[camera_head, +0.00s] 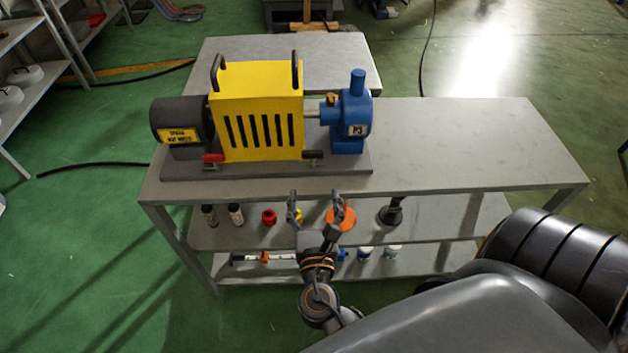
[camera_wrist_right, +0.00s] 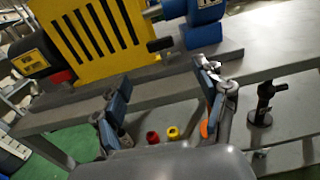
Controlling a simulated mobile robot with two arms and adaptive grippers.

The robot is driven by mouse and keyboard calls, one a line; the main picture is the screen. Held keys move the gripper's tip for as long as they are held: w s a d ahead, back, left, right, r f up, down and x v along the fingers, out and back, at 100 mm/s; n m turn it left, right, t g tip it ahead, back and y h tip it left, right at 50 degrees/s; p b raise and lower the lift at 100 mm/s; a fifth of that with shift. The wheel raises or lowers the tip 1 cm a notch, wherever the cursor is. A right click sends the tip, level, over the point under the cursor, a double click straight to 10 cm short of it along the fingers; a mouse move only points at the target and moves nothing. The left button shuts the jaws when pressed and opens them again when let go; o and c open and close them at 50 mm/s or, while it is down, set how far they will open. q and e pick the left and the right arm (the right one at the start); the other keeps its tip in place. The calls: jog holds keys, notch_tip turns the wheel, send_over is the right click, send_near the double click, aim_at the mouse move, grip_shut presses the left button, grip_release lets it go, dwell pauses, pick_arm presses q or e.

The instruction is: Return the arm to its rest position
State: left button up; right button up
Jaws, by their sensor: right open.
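My right gripper (camera_head: 316,212) is open in front of the bench's near edge, in the lower middle of the head view. Its two fingers point toward the bench, and nothing shows between them. In the right wrist view the open fingers (camera_wrist_right: 162,100) show apart, with the yellow pump machine (camera_wrist_right: 95,35) beyond them. The yellow machine (camera_head: 258,95) with a grey motor and a blue pump head (camera_head: 352,118) stands on the bench top. My left gripper is not in view.
The grey bench (camera_head: 470,140) has clear top space to the right. Its lower shelves hold dark bottles (camera_head: 236,214), a red item (camera_head: 269,217), an orange item (camera_head: 347,219) and a black stand (camera_head: 391,213). Another shelf rack (camera_head: 20,35) stands at the far left.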

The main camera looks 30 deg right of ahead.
dwell(0.4)
jog(key=s+a+f+m+g+y, duration=0.2)
jog(key=s+f+m+g, duration=0.1)
jog(key=f, duration=0.9)
jog(key=s+a+f+m+g+y, duration=0.2)
jog(key=s+f+m+y, duration=0.15)
jog(key=f, duration=0.75)
jog(key=s+a+f+m+g+y, duration=0.2)
jog(key=s+f+m+g, duration=0.15)
jog(key=f, duration=0.85)
jog(key=s+d+f+m+g+y, duration=0.1)
jog(key=s+d+f+m+g, duration=0.1)
jog(key=s+f+m, duration=0.6)
jog(key=s+d+f+m+g+y, duration=0.1)
jog(key=s+d+f+m+g, duration=0.1)
jog(key=s+f+m, duration=0.6)
jog(key=s+m+g, duration=0.1)
jog(key=s, duration=0.6)
jog(key=shift+s+g, duration=0.35)
jog(key=shift+s, duration=0.05)
